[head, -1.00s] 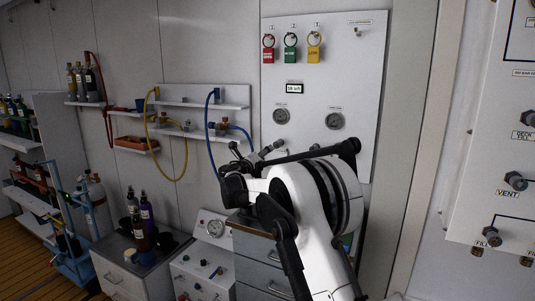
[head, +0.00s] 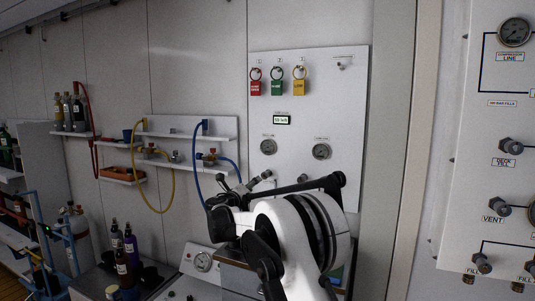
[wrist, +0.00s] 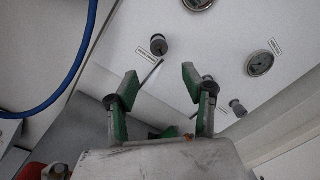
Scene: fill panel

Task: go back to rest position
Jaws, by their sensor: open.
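My gripper (wrist: 160,82) shows in the wrist view with its two green fingers spread apart and nothing between them. It is in front of the white fill panel (wrist: 120,48). A dark knob (wrist: 158,45) with a thin lever and a round gauge (wrist: 260,63) sit on the panel beyond the fingertips. In the head view my white arm covers the lower part of the panel (head: 345,110). The gripper end points toward the panel below its two gauges, and its fingers are hard to make out there.
Red, green and yellow tags (head: 277,88) hang on the panel. A blue hose (head: 196,165) and a yellow hose (head: 172,185) hang from the wall shelf (head: 160,135) to the left. Bottles (head: 124,250) stand below. Another panel with valves (head: 480,150) is at right.

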